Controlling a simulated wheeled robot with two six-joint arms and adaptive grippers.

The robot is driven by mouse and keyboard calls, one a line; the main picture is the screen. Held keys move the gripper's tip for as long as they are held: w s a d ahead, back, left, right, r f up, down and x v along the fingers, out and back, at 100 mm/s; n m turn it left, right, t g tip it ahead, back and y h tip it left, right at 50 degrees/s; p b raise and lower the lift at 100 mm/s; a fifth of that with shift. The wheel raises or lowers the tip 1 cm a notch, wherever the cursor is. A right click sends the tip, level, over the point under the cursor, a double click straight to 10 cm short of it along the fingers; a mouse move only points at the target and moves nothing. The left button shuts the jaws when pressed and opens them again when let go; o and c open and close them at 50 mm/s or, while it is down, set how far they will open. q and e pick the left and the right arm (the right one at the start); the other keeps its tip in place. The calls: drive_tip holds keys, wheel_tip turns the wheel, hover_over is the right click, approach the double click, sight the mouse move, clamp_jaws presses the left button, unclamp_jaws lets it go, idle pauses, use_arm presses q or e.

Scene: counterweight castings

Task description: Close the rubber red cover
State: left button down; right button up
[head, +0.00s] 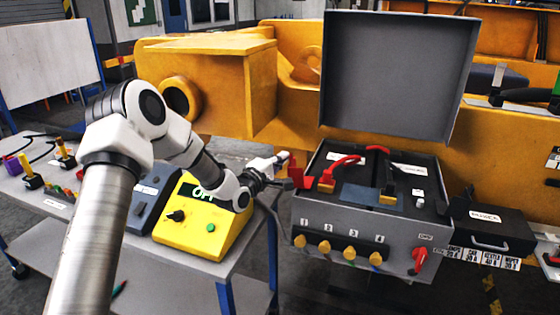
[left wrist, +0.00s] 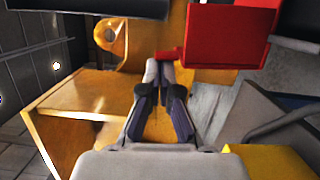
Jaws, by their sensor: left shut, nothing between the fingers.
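The red cover (head: 297,174) is a small red piece at the left edge of the open grey case (head: 335,218). In the left wrist view a large red block-like part (left wrist: 232,38), probably this cover, fills the upper right. A smaller red piece (left wrist: 170,53) shows just beyond the fingertips there. My left gripper (head: 281,159) is shut and empty, with its fingers just left of the red cover. In the left wrist view its fingers (left wrist: 160,72) are together; I cannot tell whether they touch the red part. My right gripper is not in view.
The case's grey lid (head: 398,70) stands open. Red-handled parts (head: 341,170) lie inside, and a red switch (head: 420,259) is on its front. A yellow control box (head: 203,222) stands on the bench below my left arm. A dark box (head: 490,230) is at right.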

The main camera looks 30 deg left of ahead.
use_arm(q)
drive_tip(key=shift+d+r, duration=0.1)
drive_tip(key=w+d+m+g+y, duration=0.1)
drive_tip(key=d+m, duration=0.4)
drive_tip(key=w+d+m+g+y+b, duration=0.1)
drive_tip(key=d+m, duration=0.4)
drive_tip(key=d, duration=0.1)
drive_tip(key=w+d+m+g+y, duration=0.1)
drive_tip(key=w+d+m, duration=0.1)
drive_tip(key=d+m, duration=0.3)
drive_tip(key=shift+d+r+b, duration=0.15)
drive_tip(key=shift+r+b, duration=0.25)
drive_tip(key=shift+w+d+f, duration=0.1)
drive_tip(key=shift+d+f, duration=0.4)
drive_tip(key=shift+f, duration=0.05)
